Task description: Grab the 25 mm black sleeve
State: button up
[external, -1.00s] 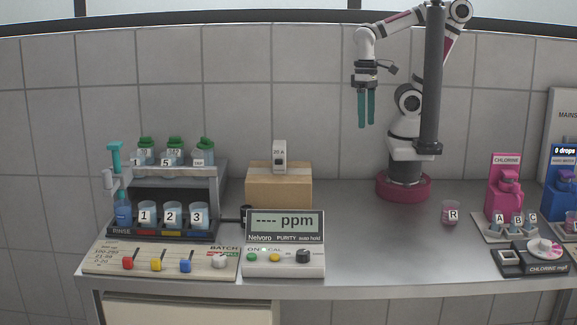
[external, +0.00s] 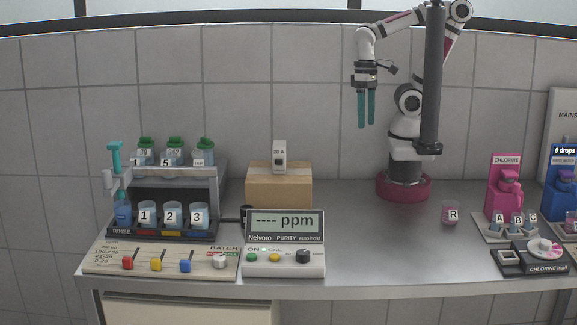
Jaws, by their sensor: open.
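My gripper (external: 366,124) hangs in the air at upper right of centre, its two teal fingers pointing down, apart and with nothing between them. It is well above the bench, in front of the tiled wall. I cannot make out a 25 mm black sleeve anywhere in the external view. A black piece (external: 236,215) sticks out between the rack and the purity meter, but I cannot tell what it is.
A rack (external: 217,190) with numbered cups and green-capped bottles stands left. A purity meter (external: 283,245) and a cardboard box (external: 279,186) stand near the middle. Cup R (external: 450,214) and a pink chlorine unit (external: 505,185) are right. The bench (external: 375,240) right of the meter is clear.

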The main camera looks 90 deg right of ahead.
aim_at(237, 225)
jog(key=shift+w+a, duration=0.1)
jog(key=w+a+f+n+t+y, duration=0.1)
jog(key=w+a+f+t, duration=0.25)
jog(key=w+a, duration=0.7)
jog(key=w+a+f+n+t+y, duration=0.1)
jog(key=w+a+f+t, duration=0.25)
jog(key=w+a, duration=0.7)
notch_tip(237, 225, down, 7)
jog(key=n+t+h, duration=0.1)
jog(key=t+h, duration=0.5)
jog(key=x, duration=1.5)
jog(key=shift+w+d+f, duration=0.1)
jog(key=shift+d+f, duration=0.25)
jog(key=shift+f, duration=0.05)
grip_shut()
